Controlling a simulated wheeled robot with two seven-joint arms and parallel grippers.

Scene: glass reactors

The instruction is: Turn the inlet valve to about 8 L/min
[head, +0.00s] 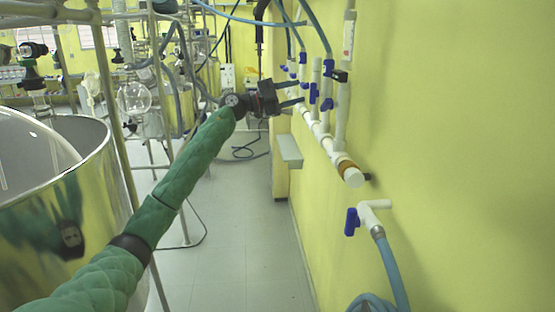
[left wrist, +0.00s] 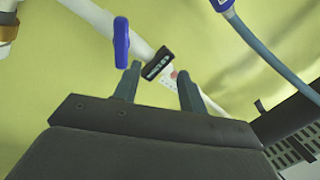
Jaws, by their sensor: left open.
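A white pipe manifold (head: 322,138) runs along the yellow wall in the head view, with several blue valve handles. A flow meter (head: 348,38) with a scale too small to read stands on the wall above it, with a black handle (head: 340,76) below. I cannot tell for sure which one is the inlet valve. My left gripper (head: 301,93) is open and empty near the manifold's far part. In the left wrist view its fingers (left wrist: 159,72) point at a white pipe with a black piece (left wrist: 157,63), apparently just beyond the tips. A blue handle (left wrist: 121,42) is left of them.
A blue hose (head: 393,270) hangs from a tap with a blue handle (head: 351,222) at the lower right. A large glass vessel (head: 95,160) stands at the left, close to my arm. A small ledge (head: 289,150) juts out below the manifold. The floor between is clear.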

